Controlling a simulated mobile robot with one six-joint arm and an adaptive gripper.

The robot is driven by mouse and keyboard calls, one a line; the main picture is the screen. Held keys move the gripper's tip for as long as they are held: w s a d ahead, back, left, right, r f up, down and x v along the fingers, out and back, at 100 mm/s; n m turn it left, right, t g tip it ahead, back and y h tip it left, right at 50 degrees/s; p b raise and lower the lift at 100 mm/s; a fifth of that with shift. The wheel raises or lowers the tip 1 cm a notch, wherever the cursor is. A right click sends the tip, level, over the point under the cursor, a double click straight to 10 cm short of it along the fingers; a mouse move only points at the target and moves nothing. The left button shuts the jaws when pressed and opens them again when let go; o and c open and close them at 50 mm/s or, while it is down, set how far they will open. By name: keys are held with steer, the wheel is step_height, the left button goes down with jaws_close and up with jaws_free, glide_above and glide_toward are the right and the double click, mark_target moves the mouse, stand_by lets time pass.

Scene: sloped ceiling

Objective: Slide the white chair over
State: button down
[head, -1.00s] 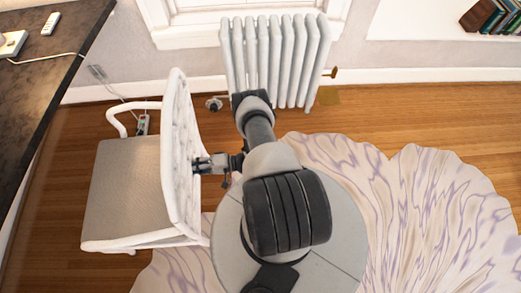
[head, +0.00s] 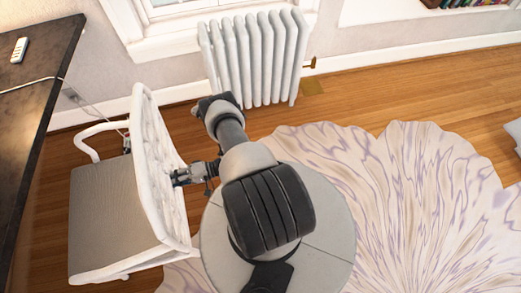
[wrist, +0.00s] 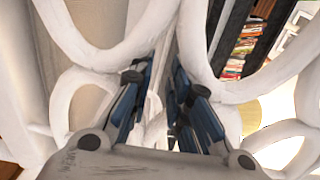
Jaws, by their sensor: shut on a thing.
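The white chair (head: 115,207) stands at the left in the head view, with a grey seat and an openwork back of white loops. Its back faces my base and its seat points toward the dark desk. My gripper (head: 178,179) is at the near side of the chair back, about mid-height. In the wrist view my gripper (wrist: 158,100) has its blue-padded fingers on either side of a white bar of the chair back (wrist: 190,25), shut on it. The fingertips are partly hidden by the loops.
A dark desk (head: 38,75) with a white remote (head: 19,50) is at the left, close to the chair. A white radiator (head: 255,58) stands under the window. A scalloped rug (head: 420,200) covers the floor at right. Wood floor (head: 375,95) is clear beyond it.

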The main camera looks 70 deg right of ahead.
steer(key=shift+s+a+f, duration=0.1)
steer(key=shift+s+f, duration=0.05)
steer(key=shift+s, duration=0.05)
steer(key=c, duration=1.9)
jaws_free()
steer(key=o, duration=0.5)
steer(key=shift+d, duration=0.2)
steer(key=shift+c, duration=0.2)
steer(key=v, duration=1.2)
